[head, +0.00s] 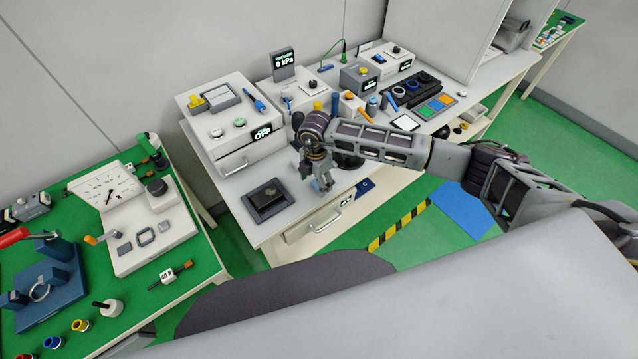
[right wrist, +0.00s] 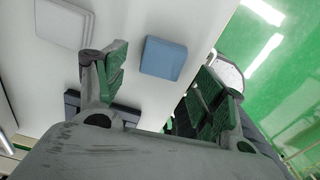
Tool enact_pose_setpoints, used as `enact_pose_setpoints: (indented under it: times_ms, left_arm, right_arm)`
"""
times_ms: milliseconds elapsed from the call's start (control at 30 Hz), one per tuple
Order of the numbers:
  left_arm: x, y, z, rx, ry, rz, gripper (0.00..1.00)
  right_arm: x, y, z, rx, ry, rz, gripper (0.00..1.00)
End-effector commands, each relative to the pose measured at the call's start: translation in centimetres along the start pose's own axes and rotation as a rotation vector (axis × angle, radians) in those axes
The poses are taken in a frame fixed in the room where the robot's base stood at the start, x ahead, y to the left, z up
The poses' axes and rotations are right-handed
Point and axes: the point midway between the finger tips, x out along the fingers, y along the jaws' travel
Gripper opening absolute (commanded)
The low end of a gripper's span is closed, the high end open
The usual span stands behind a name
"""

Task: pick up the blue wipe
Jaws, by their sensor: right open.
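The blue wipe (right wrist: 163,59) is a small, flat, pale blue square with rounded corners. In the right wrist view it lies on the white bench top, in the gap between my finger pads and beyond their tips. My right gripper (right wrist: 163,85) is open and empty, its green-padded fingers apart. In the head view the right gripper (head: 323,182) points down over the front part of the white bench, just right of a dark tray. My left gripper is not in view.
The dark square tray (head: 269,198) lies left of the gripper. A white box with an OFF display (head: 232,125) stands behind it. Instruments crowd the bench's back. A green-topped bench (head: 200,262) stands at left. Yellow-black tape (head: 398,227) marks the floor.

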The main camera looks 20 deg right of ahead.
Motion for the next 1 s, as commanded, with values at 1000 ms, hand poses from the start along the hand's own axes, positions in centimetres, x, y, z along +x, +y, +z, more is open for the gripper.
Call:
enact_pose_setpoints:
  times_ms: [1000]
  left_arm:
    - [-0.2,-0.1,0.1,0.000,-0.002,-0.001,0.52]
  right_arm:
    - [1.8,0.0,0.1,0.001,-0.001,0.000,0.30]
